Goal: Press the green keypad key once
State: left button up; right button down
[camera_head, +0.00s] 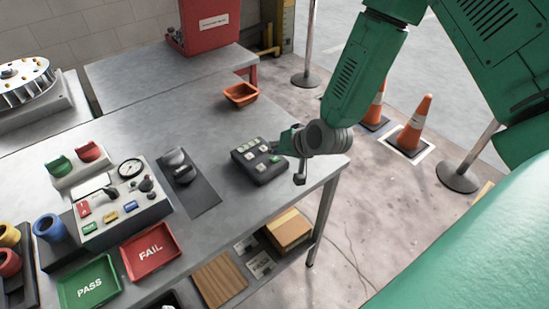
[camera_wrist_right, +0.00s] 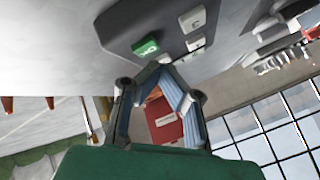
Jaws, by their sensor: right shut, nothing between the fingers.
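The dark keypad (camera_head: 262,171) lies on the grey table near its right edge, with several pale keys on top. In the right wrist view the keypad (camera_wrist_right: 182,18) is close, and its green key (camera_wrist_right: 146,46) carries white lettering. My right gripper (camera_head: 279,147) is at the keypad's right side in the head view. In the wrist view its fingertips (camera_wrist_right: 161,62) meet, empty, close beside the green key. I cannot tell whether they touch it. My left gripper is not in view.
An orange tray (camera_head: 241,94) sits behind the keypad. A dark mat (camera_head: 203,197) with grey parts and a control panel (camera_head: 118,208) stand to the left. A red FAIL tray (camera_head: 151,252) and green PASS tray (camera_head: 88,284) are in front. The tabletop between keypad and mat is clear.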

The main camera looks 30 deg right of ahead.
aim_at(276, 159)
jog(key=shift+f, duration=0.35)
jog(key=shift+f+b, duration=0.35)
jog(key=shift+b, duration=0.1)
dwell(0.5)
jog(key=shift+r, duration=0.1)
jog(key=shift+s+r+p, duration=0.1)
jog(key=shift+r+p, duration=0.6)
jog(key=shift+r, duration=0.05)
notch_tip(276, 159, up, 5)
jog(key=p, duration=0.4)
dwell(0.4)
jog(key=shift+f, duration=0.1)
dwell(0.4)
